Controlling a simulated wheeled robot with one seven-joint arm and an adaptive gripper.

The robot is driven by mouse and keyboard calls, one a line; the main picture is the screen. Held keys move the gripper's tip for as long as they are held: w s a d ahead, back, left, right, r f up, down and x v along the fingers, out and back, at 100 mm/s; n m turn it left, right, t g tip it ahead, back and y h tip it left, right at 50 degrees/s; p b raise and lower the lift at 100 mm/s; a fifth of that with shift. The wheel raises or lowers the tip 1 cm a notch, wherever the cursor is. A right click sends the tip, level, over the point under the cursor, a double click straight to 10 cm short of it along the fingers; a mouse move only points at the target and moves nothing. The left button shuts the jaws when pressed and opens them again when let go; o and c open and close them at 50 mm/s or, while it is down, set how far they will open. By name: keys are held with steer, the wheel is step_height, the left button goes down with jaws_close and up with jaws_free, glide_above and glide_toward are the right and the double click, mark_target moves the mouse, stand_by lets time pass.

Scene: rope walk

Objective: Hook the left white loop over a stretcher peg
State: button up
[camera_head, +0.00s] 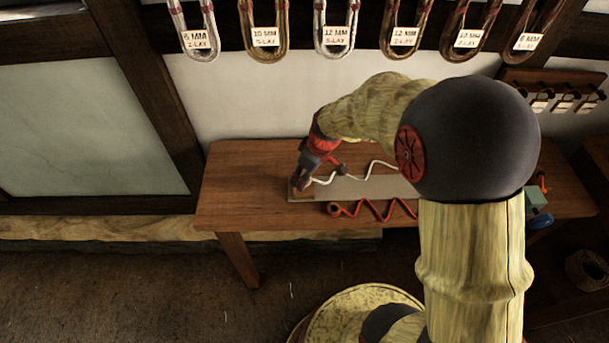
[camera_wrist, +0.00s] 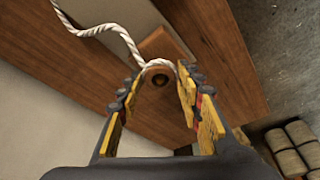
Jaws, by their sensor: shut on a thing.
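My gripper (camera_head: 301,182) is low over the left end of the pale stretcher board (camera_head: 352,190) on the wooden bench. It is shut on the left end of the white rope (camera_head: 375,166), which trails right in bends along the board. In the wrist view the white loop (camera_wrist: 158,65) arches between my fingers (camera_wrist: 157,88). My arm hides the board's right end.
A red zigzag rope (camera_head: 375,210) lies along the bench's front edge. A green tool (camera_head: 537,200) is at the bench's right end. Labelled rope hanks (camera_head: 265,38) hang on the wall behind. The bench's left end (camera_head: 240,185) is clear.

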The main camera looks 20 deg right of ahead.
steer(key=shift+f+b, duration=0.65)
steer(key=shift+f, duration=0.25)
steer(key=o, duration=1)
steer(key=v, duration=1.2)
